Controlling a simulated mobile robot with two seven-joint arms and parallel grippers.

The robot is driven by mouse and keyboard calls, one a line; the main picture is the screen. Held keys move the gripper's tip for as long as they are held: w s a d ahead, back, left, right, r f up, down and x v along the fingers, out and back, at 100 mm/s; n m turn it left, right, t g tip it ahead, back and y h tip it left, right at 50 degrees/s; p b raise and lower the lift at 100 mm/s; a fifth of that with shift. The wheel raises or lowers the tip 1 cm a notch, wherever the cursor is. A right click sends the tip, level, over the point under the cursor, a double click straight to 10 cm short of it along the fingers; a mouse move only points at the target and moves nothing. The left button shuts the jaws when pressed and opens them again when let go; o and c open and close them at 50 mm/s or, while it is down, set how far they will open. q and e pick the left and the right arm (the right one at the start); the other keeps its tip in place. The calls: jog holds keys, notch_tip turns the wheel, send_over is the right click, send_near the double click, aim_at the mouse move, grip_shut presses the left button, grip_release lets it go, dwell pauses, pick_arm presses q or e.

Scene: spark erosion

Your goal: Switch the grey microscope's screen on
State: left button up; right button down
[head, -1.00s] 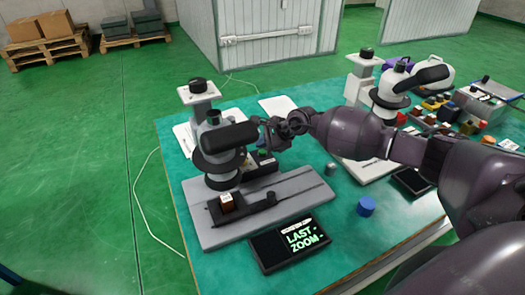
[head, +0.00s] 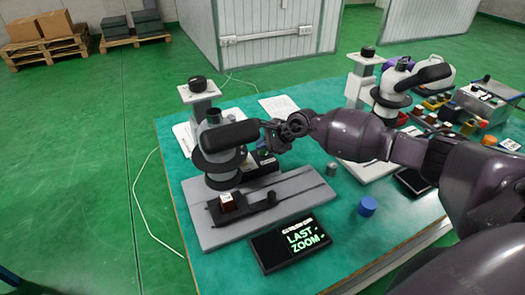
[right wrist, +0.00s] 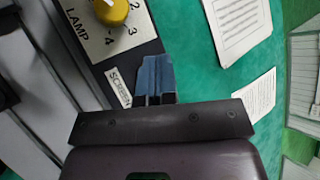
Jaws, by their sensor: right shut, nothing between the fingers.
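The grey microscope (head: 222,146) stands at the left of the green table on its grey base plate (head: 300,190). Its small screen (head: 290,243) lies in front and is lit, with green letters reading "LAST ZOOM". Behind the base is a dark control box (head: 262,163). The right wrist view shows its white panel (right wrist: 110,38) with a yellow lamp knob (right wrist: 111,10) and a "SCREEN" label (right wrist: 119,87). My right gripper (head: 272,140) is shut and empty. Its blue fingertips (right wrist: 155,75) are over the box beside that label and hide what lies under them. My left gripper is out of view.
A white microscope (head: 390,92) stands to the right, with a dark screen (head: 412,182) in front. A blue cylinder (head: 367,206) and a small grey cylinder (head: 331,169) stand between. Paper sheets (head: 278,106) lie behind the control box.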

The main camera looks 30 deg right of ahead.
aim_at(263, 152)
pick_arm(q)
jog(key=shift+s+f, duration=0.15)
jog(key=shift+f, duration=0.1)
pick_arm(e)
jog(key=shift+f, duration=0.25)
dwell(0.4)
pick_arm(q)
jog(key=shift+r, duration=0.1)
pick_arm(e)
jog(key=shift+r, duration=0.1)
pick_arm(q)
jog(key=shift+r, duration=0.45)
pick_arm(e)
jog(key=shift+r, duration=0.7)
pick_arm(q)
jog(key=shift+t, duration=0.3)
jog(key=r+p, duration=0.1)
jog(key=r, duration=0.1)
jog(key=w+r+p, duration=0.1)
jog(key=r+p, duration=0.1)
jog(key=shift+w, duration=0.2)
pick_arm(e)
notch_tip(263, 152, up, 6)
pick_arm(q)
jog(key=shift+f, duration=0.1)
